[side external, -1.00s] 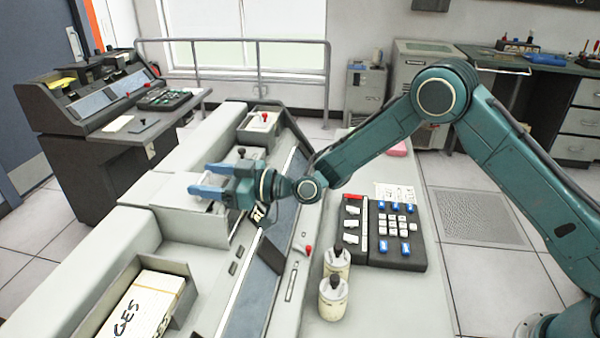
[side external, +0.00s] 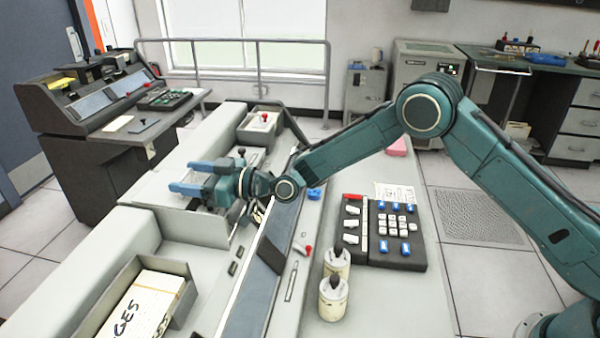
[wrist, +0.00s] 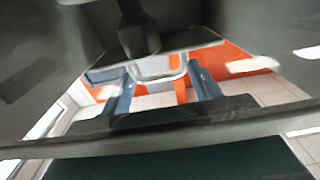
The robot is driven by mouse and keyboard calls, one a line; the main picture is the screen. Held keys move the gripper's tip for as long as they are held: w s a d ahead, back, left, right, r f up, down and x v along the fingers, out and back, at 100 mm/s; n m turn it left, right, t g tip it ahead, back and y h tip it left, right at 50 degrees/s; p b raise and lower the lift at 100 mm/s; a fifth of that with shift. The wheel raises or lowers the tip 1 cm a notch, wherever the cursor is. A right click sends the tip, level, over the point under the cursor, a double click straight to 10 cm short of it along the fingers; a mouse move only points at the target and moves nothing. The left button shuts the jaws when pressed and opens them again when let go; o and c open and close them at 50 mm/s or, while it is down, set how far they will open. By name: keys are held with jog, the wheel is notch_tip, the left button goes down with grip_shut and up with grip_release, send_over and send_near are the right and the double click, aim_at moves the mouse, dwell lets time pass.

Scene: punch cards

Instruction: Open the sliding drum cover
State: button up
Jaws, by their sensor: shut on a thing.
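My gripper (side external: 182,176), with blue fingertips, is over the raised light-grey housing (side external: 148,192) in the middle of the console. The wrist view shows its two dark fingers (wrist: 160,76) on either side of a pale, U-shaped bar, which looks like the handle (wrist: 158,72) of the drum cover. The jaws are shut on this handle. In the side view my fingers and wrist hide the handle and much of the cover, so I cannot tell exactly how far the cover is open. A dark round knob stands just behind the gripper.
An open tray of cards (side external: 150,305) sits at the front left of the console. A red-knobbed unit (side external: 262,121) is at the back. Two cream bottles (side external: 335,280) and a keypad (side external: 385,232) are on the right, below my arm.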

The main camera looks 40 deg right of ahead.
jog(key=shift+w+d, duration=0.1)
jog(key=shift+d, duration=0.05)
jog(key=o, duration=1.1)
jog(key=shift+s, duration=0.2)
jog(key=v, duration=1.3)
jog(key=shift+s+d, duration=0.15)
jog(key=shift+d, duration=0.1)
jog(key=shift+r, duration=0.1)
jog(key=shift+c, duration=0.2)
